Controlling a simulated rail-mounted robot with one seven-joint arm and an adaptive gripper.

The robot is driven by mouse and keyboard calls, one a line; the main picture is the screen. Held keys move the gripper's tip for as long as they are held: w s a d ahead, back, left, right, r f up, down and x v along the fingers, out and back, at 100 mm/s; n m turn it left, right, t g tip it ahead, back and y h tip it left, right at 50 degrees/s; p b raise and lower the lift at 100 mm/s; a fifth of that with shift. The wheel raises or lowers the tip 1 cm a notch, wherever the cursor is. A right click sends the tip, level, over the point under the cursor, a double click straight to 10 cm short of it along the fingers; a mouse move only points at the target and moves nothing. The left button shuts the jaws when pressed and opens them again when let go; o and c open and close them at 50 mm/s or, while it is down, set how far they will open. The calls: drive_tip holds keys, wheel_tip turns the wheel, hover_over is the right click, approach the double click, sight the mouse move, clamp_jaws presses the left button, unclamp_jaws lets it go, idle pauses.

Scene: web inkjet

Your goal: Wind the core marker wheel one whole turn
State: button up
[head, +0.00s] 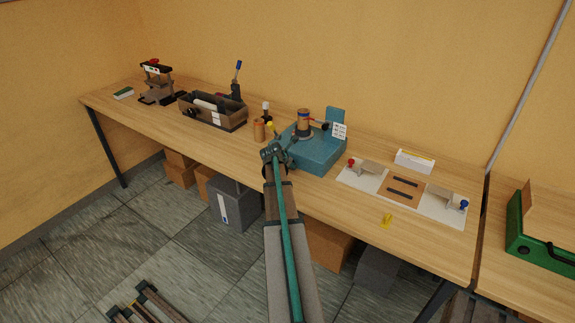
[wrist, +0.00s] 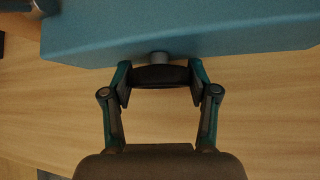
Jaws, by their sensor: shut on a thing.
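The core marker, a blue-teal block (head: 322,153), stands on the long table with a tan core (head: 303,123) upright on top. In the wrist view its teal body (wrist: 200,28) fills the top. A short grey shaft (wrist: 158,58) comes out of its near face and carries a dark wheel (wrist: 160,77), seen edge-on. My gripper (wrist: 160,80) is shut on this wheel, one finger at each side. In the head view my gripper (head: 274,153) is at the block's near left side. The wheel cannot be made out there, and no turn mark is visible.
A yellow-topped item (head: 270,128) and an orange-brown cylinder (head: 259,130) stand close to the left of my gripper. A dark tool tray (head: 230,124) is farther left. A white board with fixtures (head: 355,177) lies to the right. The table's front edge is close below my arm.

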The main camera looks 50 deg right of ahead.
drive_tip(key=shift+t, duration=0.5)
drive_tip(key=shift+m+b, duration=0.3)
drive_tip(key=o, duration=1.2)
drive_tip(key=shift+a, duration=0.1)
drive_tip(key=v, duration=1.2)
drive_tip(key=shift+s, duration=0.1)
